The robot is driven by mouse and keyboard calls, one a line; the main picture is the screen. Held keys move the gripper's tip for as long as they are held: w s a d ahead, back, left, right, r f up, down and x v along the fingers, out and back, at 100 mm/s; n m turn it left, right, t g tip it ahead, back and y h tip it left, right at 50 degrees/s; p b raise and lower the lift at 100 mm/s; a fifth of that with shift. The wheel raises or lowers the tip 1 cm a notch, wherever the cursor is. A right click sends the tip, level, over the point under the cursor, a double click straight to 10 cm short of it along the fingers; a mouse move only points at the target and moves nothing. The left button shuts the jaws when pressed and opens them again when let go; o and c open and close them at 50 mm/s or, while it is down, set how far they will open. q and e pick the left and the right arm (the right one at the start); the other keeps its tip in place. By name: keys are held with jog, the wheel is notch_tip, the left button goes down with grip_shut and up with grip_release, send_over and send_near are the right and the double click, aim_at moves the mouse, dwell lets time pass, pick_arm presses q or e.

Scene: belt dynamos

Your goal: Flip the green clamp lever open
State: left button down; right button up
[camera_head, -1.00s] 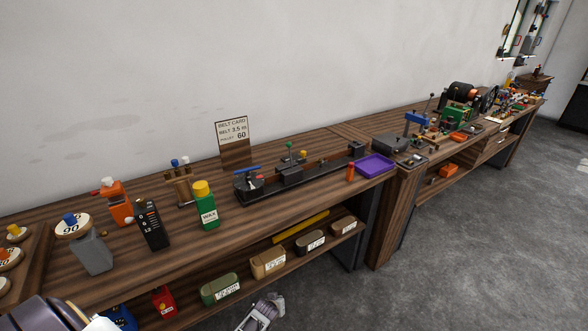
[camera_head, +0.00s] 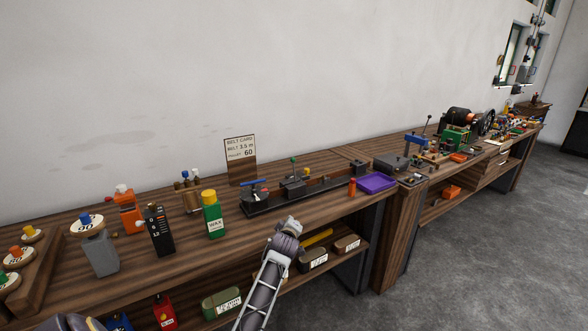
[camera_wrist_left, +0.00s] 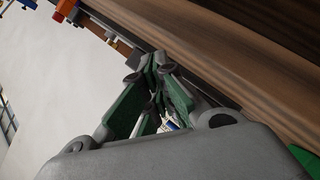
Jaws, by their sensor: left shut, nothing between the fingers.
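The green-topped lever (camera_head: 292,160) stands upright on the dark block of a long black rail fixture (camera_head: 325,184) on the bench. A blue lever (camera_head: 253,183) lies across the fixture's left end. My left gripper (camera_head: 291,220) is at the bench's front edge, below and in front of the fixture, apart from the green lever. In the left wrist view its fingers (camera_wrist_left: 157,72) are shut and empty, with wood close by on the right. The green lever cannot be made out clearly there. My right gripper is not in view.
A green wax bottle (camera_head: 212,214) stands left of the fixture. A red cylinder (camera_head: 352,187) and a purple tray (camera_head: 378,182) are at its right end. A belt card (camera_head: 240,150) stands behind. Labelled tins (camera_head: 313,259) are on the shelf below.

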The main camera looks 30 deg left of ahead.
pick_arm(q)
jog(key=w+a+r+n+t+y, duration=0.1)
jog(key=w+a+r+n, duration=0.1)
jog(key=r, duration=0.5)
jog(key=w+a+r+n+t+y, duration=0.1)
jog(key=w+a+r+n+y, duration=0.1)
jog(key=r+n, duration=0.4)
jog(key=shift+w+a+r+t+b, duration=0.3)
jog(key=shift+w+a+r, duration=0.55)
jog(key=shift+a+r, duration=0.1)
